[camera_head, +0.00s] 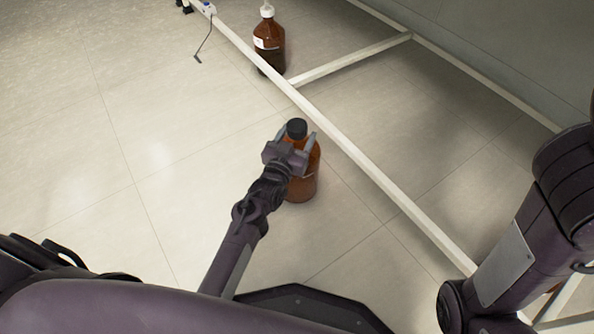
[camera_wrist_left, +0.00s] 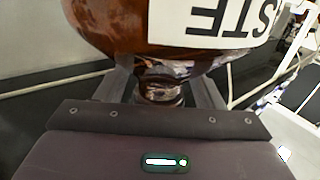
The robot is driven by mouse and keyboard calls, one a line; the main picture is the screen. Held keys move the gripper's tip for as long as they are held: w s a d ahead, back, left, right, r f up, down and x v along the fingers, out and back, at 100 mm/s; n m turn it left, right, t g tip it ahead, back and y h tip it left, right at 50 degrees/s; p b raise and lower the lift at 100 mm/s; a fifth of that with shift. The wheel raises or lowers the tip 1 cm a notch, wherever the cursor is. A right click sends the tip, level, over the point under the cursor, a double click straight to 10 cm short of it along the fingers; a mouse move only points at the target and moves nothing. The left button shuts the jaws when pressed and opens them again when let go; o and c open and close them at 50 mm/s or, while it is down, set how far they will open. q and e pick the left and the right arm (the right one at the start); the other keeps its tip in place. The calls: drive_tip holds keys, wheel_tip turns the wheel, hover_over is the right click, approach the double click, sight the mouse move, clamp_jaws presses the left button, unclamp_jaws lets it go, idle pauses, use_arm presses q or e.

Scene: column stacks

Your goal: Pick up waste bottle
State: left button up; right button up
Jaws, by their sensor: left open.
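The waste bottle (camera_head: 303,186) is brown with a black cap and stands upright on the floor in the head view. My left gripper (camera_head: 296,138) is at its upper part, with one finger on each side of the neck just below the cap. In the left wrist view the bottle (camera_wrist_left: 115,22) appears upside down, with a white label (camera_wrist_left: 215,22) reading "STE", partly cut off. The fingers (camera_wrist_left: 163,82) stand apart around the neck, with gaps visible, so the gripper is open. My right arm shows at the right, but its gripper is out of view.
A white frame bar (camera_head: 350,150) runs diagonally just right of the bottle, with a cross bar (camera_head: 350,62) behind. Another brown bottle (camera_head: 270,45) with a white cap stands beyond it at the top. The tiled floor (camera_head: 150,130) at the left is clear.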

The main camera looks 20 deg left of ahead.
use_arm(q)
drive_tip(key=shift+w, duration=0.1)
clamp_jaws()
idle(0.4)
drive_tip(key=shift+w+r, duration=0.1)
drive_tip(key=shift+r, duration=0.15)
